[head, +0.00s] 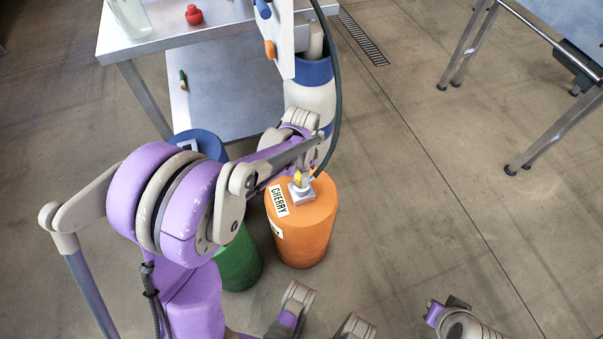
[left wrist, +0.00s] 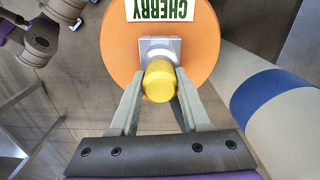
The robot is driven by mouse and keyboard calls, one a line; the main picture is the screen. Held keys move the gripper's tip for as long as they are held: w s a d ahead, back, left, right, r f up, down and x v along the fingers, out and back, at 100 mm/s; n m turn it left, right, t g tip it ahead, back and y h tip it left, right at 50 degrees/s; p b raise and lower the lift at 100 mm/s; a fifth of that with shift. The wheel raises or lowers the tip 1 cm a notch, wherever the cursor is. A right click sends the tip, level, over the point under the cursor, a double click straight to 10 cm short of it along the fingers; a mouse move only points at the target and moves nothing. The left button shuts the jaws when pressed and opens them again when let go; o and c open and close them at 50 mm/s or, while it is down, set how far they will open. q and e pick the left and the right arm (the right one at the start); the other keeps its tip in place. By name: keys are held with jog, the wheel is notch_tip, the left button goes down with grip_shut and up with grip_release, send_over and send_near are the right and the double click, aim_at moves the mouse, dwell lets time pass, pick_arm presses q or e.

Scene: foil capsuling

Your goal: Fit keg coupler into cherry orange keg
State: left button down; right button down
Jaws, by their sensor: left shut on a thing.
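The orange keg (head: 305,235) stands upright on the floor, with a CHERRY label (head: 279,201) on its top. My left gripper (head: 303,174) is above the keg top and shut on the yellow keg coupler (head: 298,180). In the left wrist view, the gripper's two fingers (left wrist: 160,80) press on either side of the coupler (left wrist: 159,88). The coupler lines up with a white ring and square grey fitting (left wrist: 172,43) on the keg top (left wrist: 205,35). I cannot tell whether it is fully seated.
A green keg (head: 240,262) and a blue keg (head: 208,142) stand left of the orange one. A white and blue cylinder (head: 312,95) stands behind it. A black hose (head: 338,100) hangs close by. A steel table (head: 180,38) is at the back left.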

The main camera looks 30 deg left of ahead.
pick_arm(q)
jog(key=shift+c, duration=1.4)
grip_release()
jog(key=shift+f, duration=0.1)
notch_tip(320, 180, up, 11)
jog(key=p, duration=0.2)
jog(key=shift+p, duration=0.35)
